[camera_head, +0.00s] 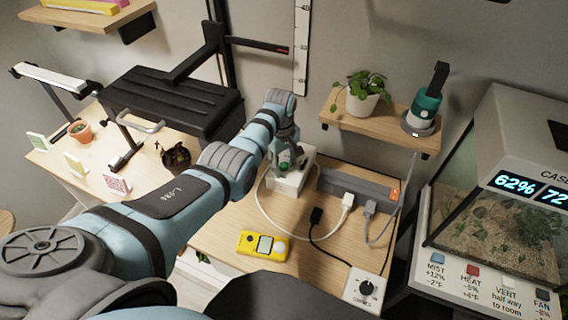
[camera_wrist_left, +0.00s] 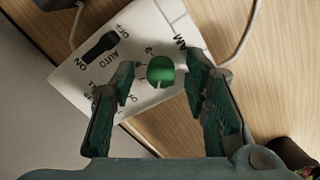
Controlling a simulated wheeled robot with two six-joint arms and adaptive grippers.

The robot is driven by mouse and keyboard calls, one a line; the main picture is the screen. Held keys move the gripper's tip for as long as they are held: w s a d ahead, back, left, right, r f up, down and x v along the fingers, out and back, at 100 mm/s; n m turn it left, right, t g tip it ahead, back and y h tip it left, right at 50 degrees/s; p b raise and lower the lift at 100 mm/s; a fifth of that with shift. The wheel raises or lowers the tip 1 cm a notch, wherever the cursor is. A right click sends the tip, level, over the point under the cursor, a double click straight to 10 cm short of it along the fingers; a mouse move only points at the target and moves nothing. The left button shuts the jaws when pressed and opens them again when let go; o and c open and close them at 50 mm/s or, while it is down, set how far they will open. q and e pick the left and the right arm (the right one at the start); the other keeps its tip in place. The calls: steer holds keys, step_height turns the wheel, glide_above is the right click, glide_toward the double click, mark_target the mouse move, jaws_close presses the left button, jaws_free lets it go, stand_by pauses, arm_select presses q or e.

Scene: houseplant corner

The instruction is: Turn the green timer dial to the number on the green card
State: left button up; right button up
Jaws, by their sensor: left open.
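The green timer dial (camera_wrist_left: 160,71) is a small round knob on a white timer box (camera_wrist_left: 88,68) with a black switch marked ON, AUTO and OFF. In the head view the white box (camera_head: 286,185) stands on the wooden table, with the dial partly hidden by my gripper. My left gripper (camera_head: 289,158) is over the box. In the wrist view its open fingers (camera_wrist_left: 160,85) are on either side of the dial, with gaps to it. The green card (camera_head: 37,142) stands at the far left; its number is too small to read. My right gripper does not show.
A power strip (camera_head: 358,188) with plugs and cables lies right of the box. A yellow meter (camera_head: 262,246) and a white knob box (camera_head: 366,289) are nearer. A shelf (camera_head: 378,130) with a plant overhangs behind. A terrarium (camera_head: 500,215) stands at right.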

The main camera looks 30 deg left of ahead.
arm_select(q)
steer(key=shift+s+r, duration=0.15)
steer(key=shift+r, duration=0.05)
steer(key=shift+c, duration=0.9)
jaws_close()
